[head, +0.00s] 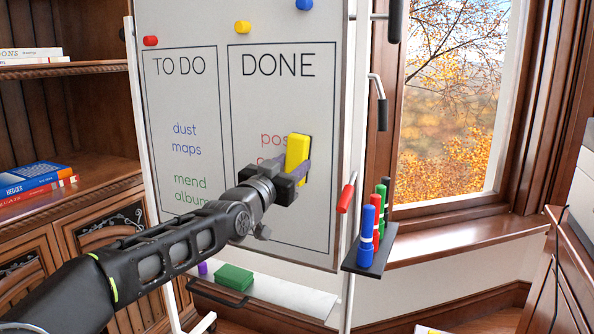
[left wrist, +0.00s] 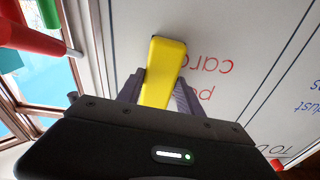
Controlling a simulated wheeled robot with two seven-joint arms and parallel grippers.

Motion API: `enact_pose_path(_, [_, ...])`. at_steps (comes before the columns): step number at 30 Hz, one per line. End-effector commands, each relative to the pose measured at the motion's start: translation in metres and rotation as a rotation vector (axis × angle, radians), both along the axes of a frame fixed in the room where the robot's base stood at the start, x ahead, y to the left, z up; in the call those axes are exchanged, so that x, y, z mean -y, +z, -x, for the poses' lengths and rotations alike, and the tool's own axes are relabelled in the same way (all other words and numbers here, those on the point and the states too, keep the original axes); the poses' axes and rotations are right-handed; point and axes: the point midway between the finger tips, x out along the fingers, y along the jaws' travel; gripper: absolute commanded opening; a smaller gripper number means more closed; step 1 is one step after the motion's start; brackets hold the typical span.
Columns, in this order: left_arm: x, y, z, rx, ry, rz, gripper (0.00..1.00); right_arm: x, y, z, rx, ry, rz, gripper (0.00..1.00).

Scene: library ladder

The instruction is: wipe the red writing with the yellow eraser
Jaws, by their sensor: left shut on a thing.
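The yellow eraser (head: 298,152) is in my left gripper (head: 301,172), at the whiteboard (head: 285,225) in the DONE column. My left gripper is shut on it; the eraser also shows between the fingers in the left wrist view (left wrist: 165,70). Whether its dark pad touches the board, I cannot tell. The red writing (head: 272,140) lies just left of the eraser in the head view, partly hidden by eraser and gripper. In the left wrist view the red writing (left wrist: 212,65) appears upside down, reading "card" and part of another word. My right gripper is not in view.
Blue writing (head: 185,139) and green writing (head: 190,188) stand in the TO DO column. A green block (head: 234,277) lies on the lower ledge.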

Motion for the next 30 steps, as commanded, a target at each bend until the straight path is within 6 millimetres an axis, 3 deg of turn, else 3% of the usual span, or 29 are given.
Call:
enact_pose_path(8, [-0.001, -0.001, 0.000, 0.000, 0.000, 0.000, 0.05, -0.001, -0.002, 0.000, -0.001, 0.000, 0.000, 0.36])
enact_pose_path(16, [-0.020, -0.003, -0.010, 0.000, 0.004, 0.001, 0.05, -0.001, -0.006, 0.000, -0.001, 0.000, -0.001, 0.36])
enact_pose_path(21, [-0.032, -0.002, -0.016, -0.003, 0.002, -0.001, 0.05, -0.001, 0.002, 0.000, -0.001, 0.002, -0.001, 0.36])
enact_pose_path(30, [-0.035, -0.002, -0.017, -0.002, 0.001, -0.001, 0.05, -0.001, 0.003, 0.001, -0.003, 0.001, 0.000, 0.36])
